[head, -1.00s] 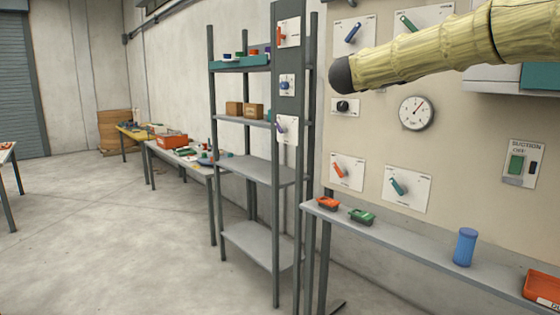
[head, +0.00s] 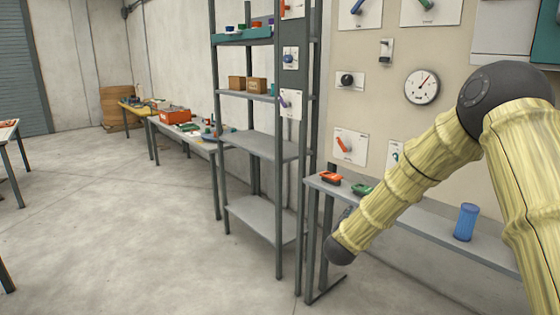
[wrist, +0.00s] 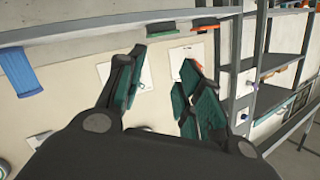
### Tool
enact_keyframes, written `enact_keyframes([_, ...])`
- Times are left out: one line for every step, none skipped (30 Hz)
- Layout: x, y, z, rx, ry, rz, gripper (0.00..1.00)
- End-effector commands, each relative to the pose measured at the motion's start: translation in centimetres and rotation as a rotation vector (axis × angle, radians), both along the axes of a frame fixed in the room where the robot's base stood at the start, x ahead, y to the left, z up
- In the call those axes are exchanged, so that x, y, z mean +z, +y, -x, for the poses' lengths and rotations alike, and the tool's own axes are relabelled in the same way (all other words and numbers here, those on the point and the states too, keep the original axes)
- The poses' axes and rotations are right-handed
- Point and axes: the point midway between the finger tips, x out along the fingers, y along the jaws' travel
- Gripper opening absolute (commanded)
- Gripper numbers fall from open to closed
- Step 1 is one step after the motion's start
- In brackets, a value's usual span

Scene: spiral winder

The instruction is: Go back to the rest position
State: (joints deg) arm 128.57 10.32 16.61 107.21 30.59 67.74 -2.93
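My gripper (wrist: 163,62) shows in the wrist view with its two dark, teal-padded fingers spread apart. Nothing is between them. In that view the wall and shelf appear upside down beyond the fingers. In the head view my arm in its yellow sleeve comes in at the right, bends at a dark joint, and slants down left in front of the grey wall shelf (head: 420,215). I cannot make out the gripper in the head view.
Switches and a gauge (head: 422,87) are on the panel above. A shelving rack (head: 262,143) stands left.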

Motion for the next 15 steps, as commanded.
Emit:
enact_keyframes([-3.0,0.4,1.3,0.030,0.052,0.011,0.36])
enact_keyframes([-4.6,0.6,2.0,0.048,0.081,0.017,0.36])
enact_keyframes([-6.6,0.9,3.1,0.071,0.119,0.025,0.36])
enact_keyframes([-8.1,1.0,3.9,0.088,0.148,0.030,0.36])
enact_keyframes([-9.7,1.2,4.8,0.106,0.178,0.034,0.36])
enact_keyframes([-11.5,1.4,5.9,0.128,0.216,0.039,0.36])
enact_keyframes([-13.0,1.6,6.9,0.146,0.247,0.043,0.36])
enact_keyframes([-14.4,1.7,7.9,0.162,0.276,0.047,0.36])
enact_keyframes([-16.3,1.9,9.3,0.185,0.315,0.052,0.36])
enact_keyframes([-17.7,2.1,10.4,0.202,0.345,0.054,0.36])
enact_keyframes([-19.0,2.2,11.5,0.218,0.375,0.057,0.36])
enact_keyframes([-20.7,2.3,13.0,0.240,0.415,0.060,0.36])
enact_keyframes([-22.0,2.4,14.2,0.256,0.447,0.062,0.36])
enact_keyframes([-23.1,2.5,15.4,0.272,0.476,0.064,0.36])
enact_keyframes([-24.8,2.6,17.1,0.293,0.518,0.064,0.36])
